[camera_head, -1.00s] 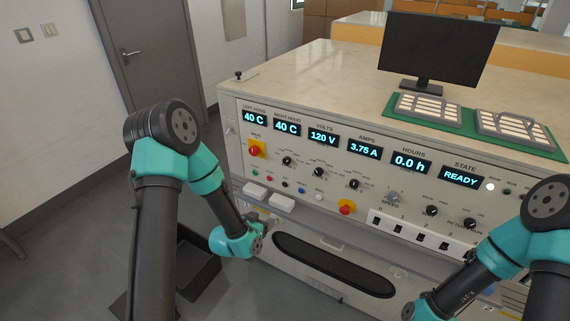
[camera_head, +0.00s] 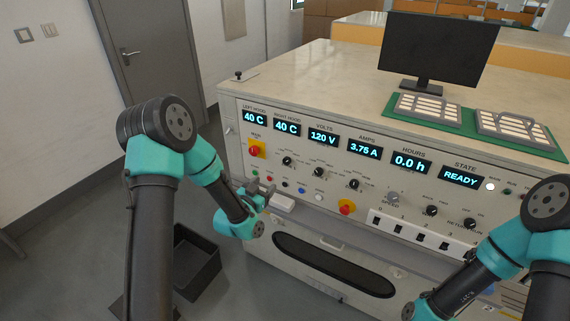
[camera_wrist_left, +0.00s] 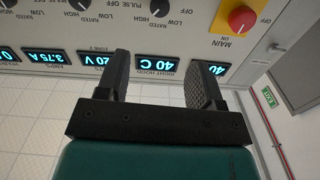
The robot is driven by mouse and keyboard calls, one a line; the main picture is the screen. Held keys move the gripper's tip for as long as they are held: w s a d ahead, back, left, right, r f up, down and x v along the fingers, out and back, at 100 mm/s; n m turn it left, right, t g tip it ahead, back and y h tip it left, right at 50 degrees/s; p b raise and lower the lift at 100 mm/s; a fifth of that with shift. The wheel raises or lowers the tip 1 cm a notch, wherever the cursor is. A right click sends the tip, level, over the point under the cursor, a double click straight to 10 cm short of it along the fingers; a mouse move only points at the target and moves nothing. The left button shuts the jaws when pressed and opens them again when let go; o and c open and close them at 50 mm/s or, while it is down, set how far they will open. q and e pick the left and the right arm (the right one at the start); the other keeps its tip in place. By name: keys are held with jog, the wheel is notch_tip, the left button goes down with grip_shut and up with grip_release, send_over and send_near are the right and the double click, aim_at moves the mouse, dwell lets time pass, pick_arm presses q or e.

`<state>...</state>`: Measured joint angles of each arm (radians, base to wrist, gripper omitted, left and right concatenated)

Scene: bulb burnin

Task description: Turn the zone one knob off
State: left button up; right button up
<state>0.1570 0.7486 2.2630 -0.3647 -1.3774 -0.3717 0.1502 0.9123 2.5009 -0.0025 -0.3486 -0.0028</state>
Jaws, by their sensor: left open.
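The front panel has a row of black rotary knobs under the displays, including one at the left (camera_head: 287,160), one in the middle (camera_head: 318,172) and one farther right (camera_head: 354,184). Their labels are too small in the head view to tell which is zone one. My left gripper (camera_head: 266,190) is in front of the panel's lower left, below the leftmost black knob, open and empty. In the left wrist view, the open fingers (camera_wrist_left: 160,80) show against the panel, apart from a black knob (camera_wrist_left: 155,8) marked low, rated and high. My right gripper is out of view.
A red main switch on a yellow plate (camera_head: 256,150) sits left of the knobs. Small coloured buttons, a white box (camera_head: 283,203) and a red knob on yellow (camera_head: 346,208) lie lower. A dark bin (camera_head: 197,268) stands on the floor.

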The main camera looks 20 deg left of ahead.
aim_at(286, 162)
pick_arm(q)
jog(key=x, duration=1.5)
jog(key=c, duration=0.9)
